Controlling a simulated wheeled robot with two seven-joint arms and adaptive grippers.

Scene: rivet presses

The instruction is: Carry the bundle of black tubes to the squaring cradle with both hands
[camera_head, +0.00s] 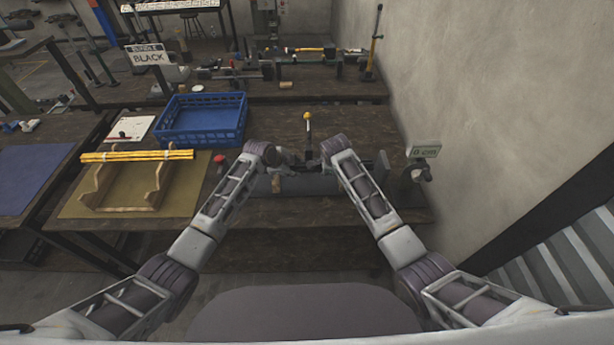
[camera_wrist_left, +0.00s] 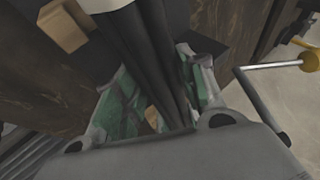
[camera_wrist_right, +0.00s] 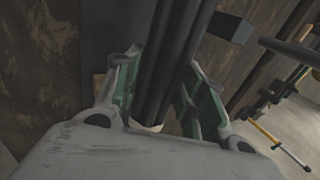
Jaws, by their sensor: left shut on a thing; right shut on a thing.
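The bundle of black tubes runs between the fingers in the left wrist view (camera_wrist_left: 158,55) and in the right wrist view (camera_wrist_right: 178,50). My left gripper (camera_wrist_left: 162,95) and my right gripper (camera_wrist_right: 163,95) are each shut on it, with green-padded fingers on both sides. In the head view both grippers are close together over a grey bench fixture (camera_head: 300,186), and they and my arms mostly hide the bundle. This fixture may be the squaring cradle; I cannot tell whether the bundle touches it. A lever with a yellow knob (camera_head: 307,116) stands just behind.
Left of the arms, a wooden cradle (camera_head: 150,198) on a mat holds yellow tubes (camera_head: 137,155). Rear benches carry tools.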

